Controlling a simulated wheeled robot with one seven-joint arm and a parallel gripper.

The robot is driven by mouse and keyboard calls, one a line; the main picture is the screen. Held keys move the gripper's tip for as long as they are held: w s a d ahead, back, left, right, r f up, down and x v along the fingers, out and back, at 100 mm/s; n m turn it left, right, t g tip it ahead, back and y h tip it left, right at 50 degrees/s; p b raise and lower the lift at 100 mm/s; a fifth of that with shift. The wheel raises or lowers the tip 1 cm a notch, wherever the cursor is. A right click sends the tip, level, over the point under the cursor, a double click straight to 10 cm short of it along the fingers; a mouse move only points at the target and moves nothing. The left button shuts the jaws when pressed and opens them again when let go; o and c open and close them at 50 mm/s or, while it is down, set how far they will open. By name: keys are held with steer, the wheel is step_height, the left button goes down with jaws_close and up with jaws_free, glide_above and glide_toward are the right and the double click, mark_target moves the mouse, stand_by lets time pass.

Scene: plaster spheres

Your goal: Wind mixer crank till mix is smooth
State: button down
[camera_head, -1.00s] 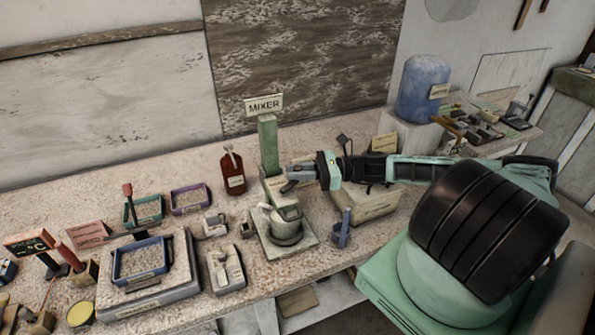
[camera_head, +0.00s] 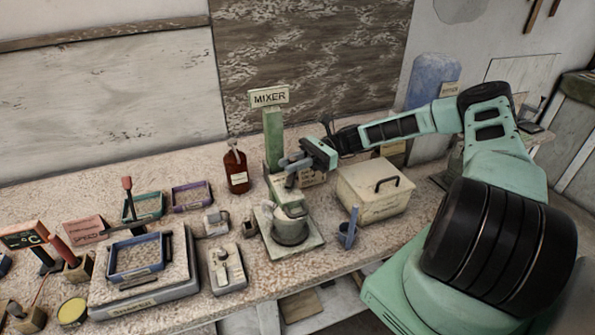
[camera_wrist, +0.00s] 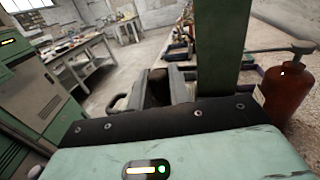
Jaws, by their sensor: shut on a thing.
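The mixer has a green column (camera_head: 273,135) under a MIXER sign (camera_head: 269,96), and a grey bowl (camera_head: 290,231) on a square base plate (camera_head: 318,241). The column also rises past my fingers in the wrist view (camera_wrist: 217,45). My gripper (camera_head: 289,164) is at the column, above the bowl. In the wrist view my gripper (camera_wrist: 157,88) is shut on a dark brown piece (camera_wrist: 157,84) between its fingers, which looks like the crank's handle. The rest of the crank is mostly hidden by the fingers. The mix inside the bowl cannot be made out.
A red-brown bottle (camera_head: 237,167) stands left of the column, close to my gripper in the wrist view (camera_wrist: 287,92). A lidded cream box (camera_head: 372,192) and a blue cup (camera_head: 347,235) stand to the right. Trays and a shaker (camera_head: 145,294) fill the bench's left.

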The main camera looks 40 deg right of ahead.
steer(key=shift+w+a+n+g+b, duration=0.35)
steer(key=shift+n+g, duration=0.3)
steer(key=shift+g, duration=0.4)
steer(key=shift+w+a+n+g+b, duration=0.1)
steer(key=shift+n+g+b, duration=0.45)
steer(key=shift+g, duration=0.5)
steer(key=c, duration=1.3)
jaws_free()
steer(key=shift+c, duration=0.2)
steer(key=shift+r, duration=0.15)
